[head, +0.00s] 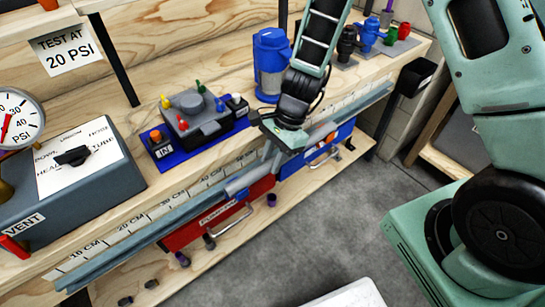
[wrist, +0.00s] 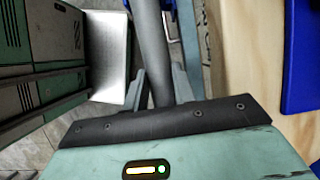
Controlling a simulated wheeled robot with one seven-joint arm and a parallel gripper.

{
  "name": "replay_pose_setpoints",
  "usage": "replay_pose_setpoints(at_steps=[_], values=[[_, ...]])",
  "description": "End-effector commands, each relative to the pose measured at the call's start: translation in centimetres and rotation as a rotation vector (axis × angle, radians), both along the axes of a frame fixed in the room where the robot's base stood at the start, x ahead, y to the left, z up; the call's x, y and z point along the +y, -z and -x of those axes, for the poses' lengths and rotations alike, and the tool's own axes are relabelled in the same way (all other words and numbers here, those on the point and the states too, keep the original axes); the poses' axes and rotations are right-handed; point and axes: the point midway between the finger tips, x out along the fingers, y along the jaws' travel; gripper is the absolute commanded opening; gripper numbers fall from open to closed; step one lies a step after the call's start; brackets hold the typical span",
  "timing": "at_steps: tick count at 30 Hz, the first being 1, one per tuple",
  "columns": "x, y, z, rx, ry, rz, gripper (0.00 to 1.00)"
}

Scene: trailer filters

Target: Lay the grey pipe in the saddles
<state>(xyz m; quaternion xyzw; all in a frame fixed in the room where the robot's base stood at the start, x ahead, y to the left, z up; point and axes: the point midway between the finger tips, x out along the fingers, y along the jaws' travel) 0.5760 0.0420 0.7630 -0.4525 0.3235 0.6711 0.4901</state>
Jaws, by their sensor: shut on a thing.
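My gripper (head: 274,150) is over the front edge of the bench, and its fingers are shut on the grey pipe (wrist: 151,50). In the wrist view the pipe runs away from between the two fingers, and its near end is hidden by the gripper body. In the head view a short length of the pipe (head: 240,183) shows to the lower left of the gripper, above or against the blue-grey rail (head: 130,243) along the bench front. I cannot make out the saddles clearly, nor tell whether the pipe touches any.
A ruler strip marked in centimetres (head: 155,211) runs along the bench edge. A valve block (head: 195,110), a blue canister (head: 270,62) and a gauge box (head: 70,180) stand on the bench. Red (head: 215,217) and blue (head: 322,153) boxes sit below.

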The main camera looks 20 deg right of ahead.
Motion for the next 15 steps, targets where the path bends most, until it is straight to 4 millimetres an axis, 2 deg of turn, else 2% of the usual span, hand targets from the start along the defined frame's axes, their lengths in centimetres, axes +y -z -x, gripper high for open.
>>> replay_pose_setpoints(at_steps=[7, 8, 9, 10, 15], values=[[-0.01, 0.71, -0.01, 0.0, 0.0, 0.0, 0.02], [-0.01, 0.58, -0.02, 0.0, 0.0, 0.0, 0.35], [0.0, 0.56, -0.02, 0.0, 0.0, 0.0, 0.46], [0.0, 0.56, -0.02, 0.0, 0.0, 0.0, 0.52], [-0.01, 0.56, -0.01, 0.0, 0.0, 0.0, 0.52]])
